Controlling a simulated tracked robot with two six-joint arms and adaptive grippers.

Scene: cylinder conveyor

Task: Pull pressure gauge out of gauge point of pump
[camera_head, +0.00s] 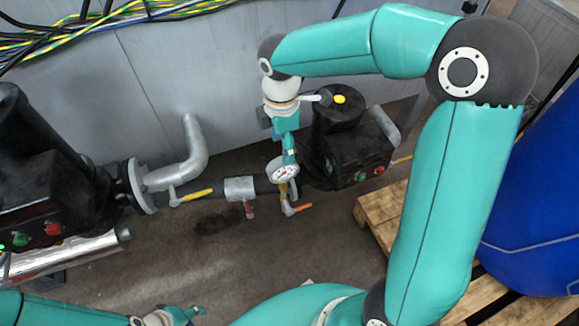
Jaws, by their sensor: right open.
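The pressure gauge (284,173) has a round white dial and stands on the pipework beside the black pump (340,155), at the middle of the head view. A small brass-coloured fitting (283,189) shows just below the dial. My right gripper (289,150) reaches down from above, with its fingers right at the top of the gauge. It is open, and I cannot tell whether the fingers touch the gauge. My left gripper (195,311) is low at the bottom left, far from the gauge. Its fingers are too small and cut off to tell their opening.
A grey pipe (213,192) with yellow, red and orange valve handles runs left to another black pump (55,185). A wooden pallet (378,222) and a blue drum (540,200) stand at right. Cables hang along the back wall. The floor in front of the pipe is mostly clear.

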